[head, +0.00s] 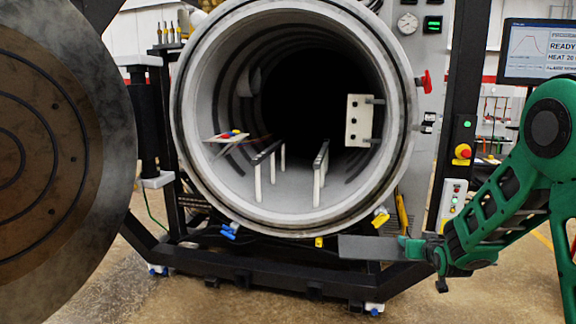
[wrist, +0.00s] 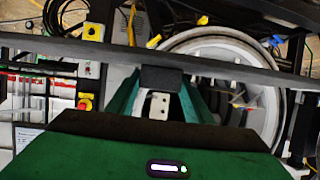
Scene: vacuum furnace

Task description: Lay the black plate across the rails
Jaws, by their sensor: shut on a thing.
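The black plate (head: 370,247) shows as a flat dark grey slab in the head view. My gripper (head: 408,248) is shut on its right end and holds it in the air, low and in front of the furnace mouth's lower right. In the wrist view, my gripper (wrist: 160,88) has its fingers closed around a dark block, which looks like the plate's end (wrist: 160,77). The rails are two dark bars on white posts inside the round chamber, a left rail (head: 267,152) and a right rail (head: 322,156). No plate lies on them.
The furnace rim (head: 403,150) surrounds the chamber. A white perforated panel (head: 359,121) stands inside at right. A small pale shelf with coloured items (head: 228,136) is at left. The round door (head: 70,150) hangs open at far left. A black post (head: 463,90) is at right.

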